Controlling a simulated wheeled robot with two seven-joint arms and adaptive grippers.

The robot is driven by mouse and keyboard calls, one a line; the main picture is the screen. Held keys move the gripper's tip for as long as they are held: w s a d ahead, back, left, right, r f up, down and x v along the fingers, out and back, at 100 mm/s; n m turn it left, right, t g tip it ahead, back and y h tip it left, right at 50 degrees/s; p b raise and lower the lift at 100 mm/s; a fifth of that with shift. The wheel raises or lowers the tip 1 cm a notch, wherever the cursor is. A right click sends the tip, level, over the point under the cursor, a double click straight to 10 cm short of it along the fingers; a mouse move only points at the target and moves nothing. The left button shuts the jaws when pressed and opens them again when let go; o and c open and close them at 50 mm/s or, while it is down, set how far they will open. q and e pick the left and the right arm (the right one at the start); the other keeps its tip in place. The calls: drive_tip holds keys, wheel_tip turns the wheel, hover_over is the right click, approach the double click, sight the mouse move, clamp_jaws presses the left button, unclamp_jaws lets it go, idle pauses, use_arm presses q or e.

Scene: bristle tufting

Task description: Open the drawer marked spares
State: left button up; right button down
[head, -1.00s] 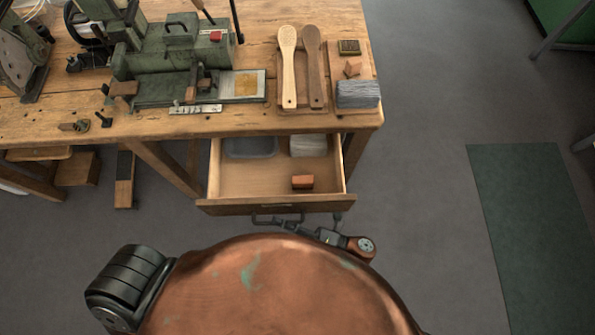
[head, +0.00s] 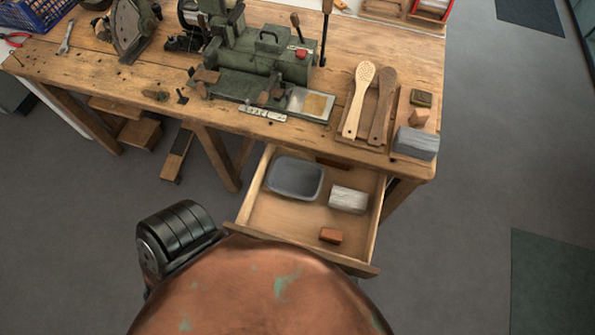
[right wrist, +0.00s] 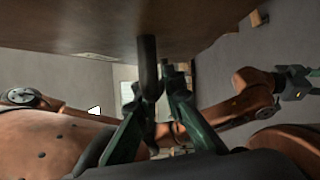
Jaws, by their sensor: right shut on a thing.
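The wooden drawer (head: 283,218) under the bench's right end stands well open in the head view. A grey tray (head: 295,178), a pale grey block (head: 348,199) and a red-brown block (head: 331,235) lie in it. No marking on its front is readable. In the right wrist view my right gripper (right wrist: 160,92) is shut on a dark handle bar (right wrist: 148,62) below a brown wooden panel. In the head view my copper body hides this gripper and part of the drawer front. My left gripper (right wrist: 295,82) shows at the right of the wrist view, its jaw opening unclear.
The wooden bench (head: 120,75) carries a green machine (head: 265,60), two brush handles (head: 368,100) and a grey bristle bundle (head: 415,143) near its right corner. Bench legs flank the drawer. Grey floor (head: 450,220) is clear to the right, up to a dark green mat (head: 550,280).

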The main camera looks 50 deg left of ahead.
drive_tip(key=c, duration=2)
unclamp_jaws()
drive_tip(key=shift+d, duration=0.15)
drive_tip(key=d, duration=0.4)
drive_tip(key=w+d, duration=0.1)
drive_tip(key=d, duration=0.2)
drive_tip(key=w+d+f, duration=0.1)
drive_tip(key=d, duration=0.3)
drive_tip(key=shift+d, duration=0.3)
